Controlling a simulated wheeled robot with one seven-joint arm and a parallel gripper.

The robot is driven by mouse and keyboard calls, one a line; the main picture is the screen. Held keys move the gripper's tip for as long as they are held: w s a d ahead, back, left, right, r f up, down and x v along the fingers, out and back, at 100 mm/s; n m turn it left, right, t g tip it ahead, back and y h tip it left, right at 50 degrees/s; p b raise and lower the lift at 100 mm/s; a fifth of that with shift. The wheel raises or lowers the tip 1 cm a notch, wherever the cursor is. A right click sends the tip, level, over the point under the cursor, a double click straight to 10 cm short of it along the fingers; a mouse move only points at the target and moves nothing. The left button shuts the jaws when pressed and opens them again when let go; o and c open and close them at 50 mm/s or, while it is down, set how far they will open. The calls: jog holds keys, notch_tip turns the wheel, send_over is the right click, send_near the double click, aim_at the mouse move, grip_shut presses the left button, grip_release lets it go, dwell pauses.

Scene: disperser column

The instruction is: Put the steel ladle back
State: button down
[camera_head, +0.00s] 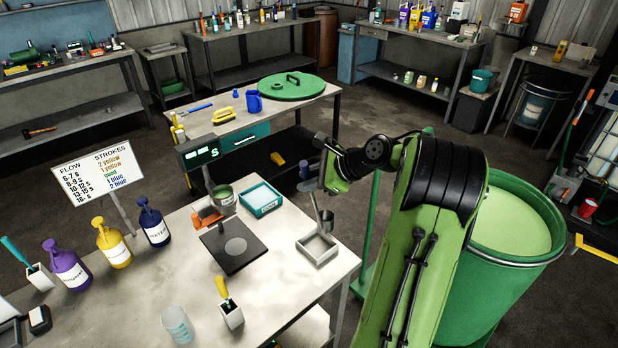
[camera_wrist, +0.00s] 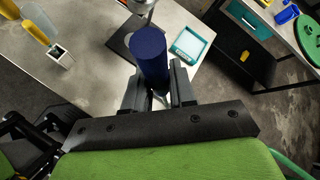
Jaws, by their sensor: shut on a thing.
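My gripper (camera_head: 312,186) is shut on the dark blue handle of the steel ladle, whose handle (camera_wrist: 150,55) stands between the two fingers (camera_wrist: 160,92) in the wrist view. The wrist view hides the bowl behind the handle and gripper.
A teal tray (camera_head: 261,199), a grey pot (camera_head: 224,197) and a dark square plate (camera_head: 234,246) are left of the ladle. A white holder with a yellow-handled tool (camera_head: 231,314) and a clear beaker (camera_head: 177,324) stand in front. A large green drum (camera_head: 515,235) is at right.

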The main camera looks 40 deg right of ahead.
jog(key=c, duration=0.9)
grip_release()
jog(key=shift+f, duration=0.1)
